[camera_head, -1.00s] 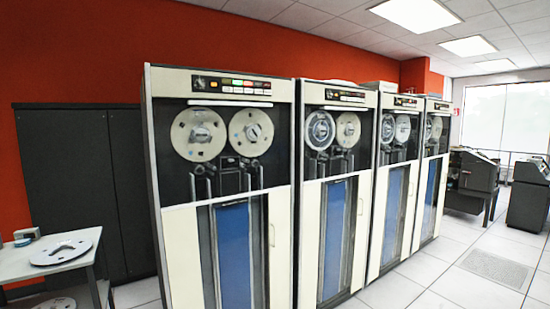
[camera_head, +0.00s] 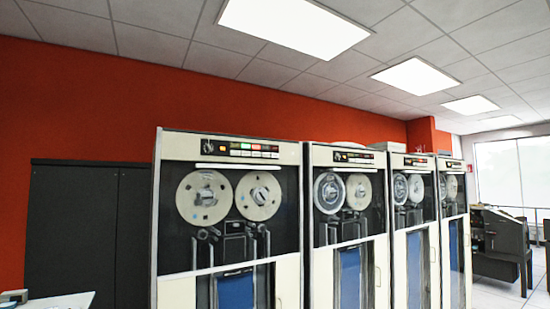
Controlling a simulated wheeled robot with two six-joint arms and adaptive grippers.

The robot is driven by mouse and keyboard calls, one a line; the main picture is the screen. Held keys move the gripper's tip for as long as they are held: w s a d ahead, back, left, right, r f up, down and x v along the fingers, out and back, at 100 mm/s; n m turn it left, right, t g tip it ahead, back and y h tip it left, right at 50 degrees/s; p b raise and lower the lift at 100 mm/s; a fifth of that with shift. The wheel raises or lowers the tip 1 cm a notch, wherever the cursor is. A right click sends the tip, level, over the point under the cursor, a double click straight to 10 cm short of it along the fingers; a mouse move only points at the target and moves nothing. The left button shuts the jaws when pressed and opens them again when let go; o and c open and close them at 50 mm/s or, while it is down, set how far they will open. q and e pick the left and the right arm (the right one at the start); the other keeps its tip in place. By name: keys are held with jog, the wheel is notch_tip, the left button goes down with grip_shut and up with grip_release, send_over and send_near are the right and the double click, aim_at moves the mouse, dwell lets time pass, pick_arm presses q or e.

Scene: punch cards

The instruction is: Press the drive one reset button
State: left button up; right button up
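Several cream-framed tape drive cabinets stand in a row in the head view. The nearest tape drive (camera_head: 167,222) is left of centre, with two pale reels behind its glass. Its control panel (camera_head: 232,149) runs along the top, with a dark knob at the left and a row of small coloured buttons (camera_head: 255,150), some green, white and red. The button labels are too small to read, so I cannot tell which one is reset. The second drive (camera_head: 310,225) has a similar panel (camera_head: 346,157). Neither of my grippers shows in the view.
A dark grey cupboard (camera_head: 85,235) stands left of the drives against the orange-red wall. The corner of a white table (camera_head: 62,300) shows at the bottom left. Dark machines (camera_head: 500,240) stand at the far right. The floor before the drives is out of view.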

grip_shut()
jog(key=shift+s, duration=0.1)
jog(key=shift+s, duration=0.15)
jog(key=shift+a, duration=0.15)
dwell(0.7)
